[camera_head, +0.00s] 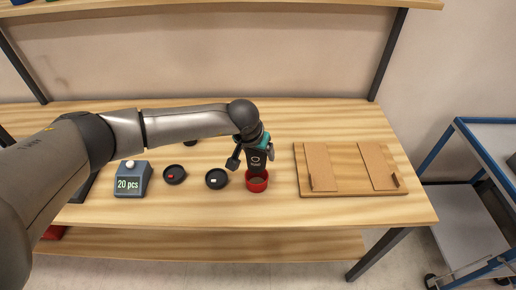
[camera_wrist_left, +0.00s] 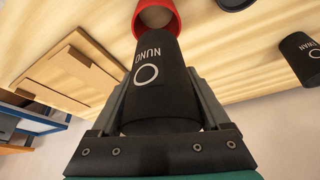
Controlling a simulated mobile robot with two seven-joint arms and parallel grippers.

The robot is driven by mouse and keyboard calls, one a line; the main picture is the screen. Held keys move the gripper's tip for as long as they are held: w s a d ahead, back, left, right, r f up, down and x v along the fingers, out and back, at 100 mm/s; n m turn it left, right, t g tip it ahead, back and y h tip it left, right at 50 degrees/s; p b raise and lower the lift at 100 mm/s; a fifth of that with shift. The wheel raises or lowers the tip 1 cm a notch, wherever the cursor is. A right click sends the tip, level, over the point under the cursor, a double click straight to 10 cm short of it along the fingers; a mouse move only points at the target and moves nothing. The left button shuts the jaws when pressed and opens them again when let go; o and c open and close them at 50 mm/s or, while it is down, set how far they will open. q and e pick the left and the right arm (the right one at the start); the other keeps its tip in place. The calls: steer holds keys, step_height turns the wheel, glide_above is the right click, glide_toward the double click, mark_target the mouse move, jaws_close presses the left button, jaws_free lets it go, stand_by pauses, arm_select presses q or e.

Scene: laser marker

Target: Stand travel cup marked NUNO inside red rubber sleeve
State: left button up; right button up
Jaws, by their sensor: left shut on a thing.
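The black travel cup marked NUNO (camera_head: 258,160) is in my left gripper (camera_head: 256,146), which is shut on it. In the left wrist view the cup (camera_wrist_left: 158,85) is between the fingers, its NUNO lettering and ring logo facing the camera. The red rubber sleeve (camera_head: 257,187) stands on the table directly below the cup. The sleeve (camera_wrist_left: 173,25) also shows beyond the cup's end in the wrist view. I cannot tell whether the cup has entered it. My right gripper is out of view.
A counter (camera_head: 132,180) reads 20 pcs. A wooden board (camera_head: 348,167) lies right. Another dark lettered cup (camera_wrist_left: 302,58) shows in the wrist view.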

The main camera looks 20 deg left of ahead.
arm_select(q)
step_height(320, 180, down, 4)
steer(key=shift+r+b, duration=0.2)
steer(key=shift+b, duration=0.95)
steer(key=shift+f+b, duration=0.6)
steer(key=shift+f, duration=0.15)
steer(key=shift+f+b, duration=0.15)
steer(key=shift+b, duration=0.25)
steer(key=shift+f+b, duration=0.35)
steer(key=shift+f, duration=0.3)
